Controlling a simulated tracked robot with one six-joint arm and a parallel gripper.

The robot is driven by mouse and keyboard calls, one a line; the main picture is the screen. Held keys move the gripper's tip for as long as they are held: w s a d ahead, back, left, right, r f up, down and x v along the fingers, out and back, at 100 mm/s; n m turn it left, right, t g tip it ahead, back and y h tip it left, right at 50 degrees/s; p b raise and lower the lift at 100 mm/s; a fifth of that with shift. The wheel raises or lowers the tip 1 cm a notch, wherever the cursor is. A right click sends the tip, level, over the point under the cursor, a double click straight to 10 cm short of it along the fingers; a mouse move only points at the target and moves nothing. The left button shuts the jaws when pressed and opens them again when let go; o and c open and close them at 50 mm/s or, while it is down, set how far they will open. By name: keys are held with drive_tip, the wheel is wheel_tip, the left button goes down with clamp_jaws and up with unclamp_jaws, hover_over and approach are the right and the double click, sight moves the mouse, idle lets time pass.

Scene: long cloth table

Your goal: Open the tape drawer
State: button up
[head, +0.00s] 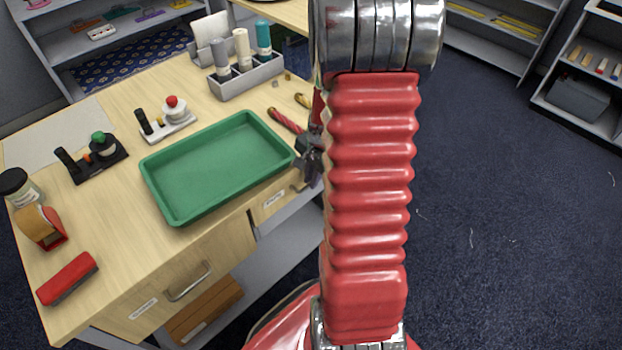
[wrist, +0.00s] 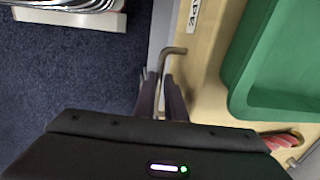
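The tape drawer (wrist: 207,70) is the right-hand drawer of the wooden table in the head view. Its pale front (head: 259,213) bears a small label (head: 272,199), whose printed letters end in "APE" in the wrist view (wrist: 193,15). Its grey metal handle (wrist: 172,51) runs down between the two dark fingers of my gripper (wrist: 157,80). The fingers are close together with the bar between them, and the gripper looks shut on it. In the head view my gripper (head: 311,165) is at the drawer front, partly behind my red arm, which hides the handle. The drawer looks shut.
A green tray (head: 215,165) sits on the table just above the drawer. A second drawer with a handle (head: 188,282) is to the left. A tape dispenser (head: 40,228), a red stapler-like block (head: 67,279) and a grey holder (head: 247,77) with bottles stand on top. Dark floor on the right is clear.

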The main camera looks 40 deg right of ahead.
clamp_jaws()
